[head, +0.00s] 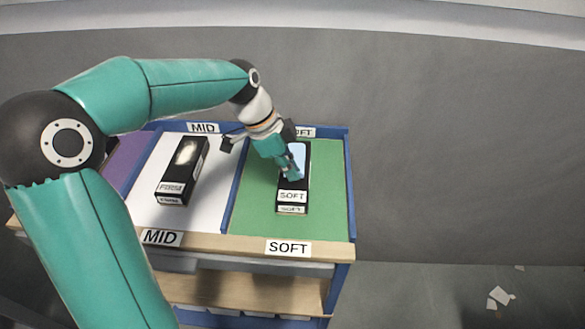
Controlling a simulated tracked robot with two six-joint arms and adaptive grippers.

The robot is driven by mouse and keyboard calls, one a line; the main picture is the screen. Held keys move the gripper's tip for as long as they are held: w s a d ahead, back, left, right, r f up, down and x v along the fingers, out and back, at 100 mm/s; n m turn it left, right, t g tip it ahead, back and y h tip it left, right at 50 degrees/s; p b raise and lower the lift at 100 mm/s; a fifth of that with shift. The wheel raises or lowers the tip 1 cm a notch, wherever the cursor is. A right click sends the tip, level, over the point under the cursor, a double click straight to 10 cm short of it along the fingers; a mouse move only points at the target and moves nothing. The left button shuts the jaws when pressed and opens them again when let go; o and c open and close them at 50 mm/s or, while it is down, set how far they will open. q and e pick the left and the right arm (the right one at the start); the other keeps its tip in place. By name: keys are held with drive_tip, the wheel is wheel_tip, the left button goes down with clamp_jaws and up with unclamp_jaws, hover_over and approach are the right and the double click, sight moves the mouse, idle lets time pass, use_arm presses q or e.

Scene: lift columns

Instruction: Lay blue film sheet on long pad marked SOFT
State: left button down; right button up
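The long pad marked SOFT (292,197) is a black block with white labels at its near end, lying lengthwise on the green section. A pale blue patch that looks like the film sheet (301,153) shows on or just above its top, partly hidden by my gripper. My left gripper (294,173) points down at the pad's middle, at the sheet's near left side. Its fingers are small and overlapped, so I cannot tell whether they hold the sheet or touch the pad. My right gripper is out of view.
A second black pad marked FIRM (171,188) lies on the white MID section (208,212) to the left. A blue divider (236,190) separates it from the green SOFT section (332,205). A purple section (127,157) is further left, partly behind my arm. Paper scraps (499,296) lie on the floor.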

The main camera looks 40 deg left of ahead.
use_arm(q)
drive_tip(key=shift+f, duration=0.15)
idle(0.5)
drive_tip(key=c, duration=1.2)
unclamp_jaws()
drive_tip(key=shift+c, duration=0.2)
drive_tip(key=shift+o, duration=0.2)
drive_tip(key=o, duration=0.4)
drive_tip(key=shift+o, duration=0.2)
drive_tip(key=shift+r+p, duration=2.6)
drive_tip(key=shift+r, duration=1.2)
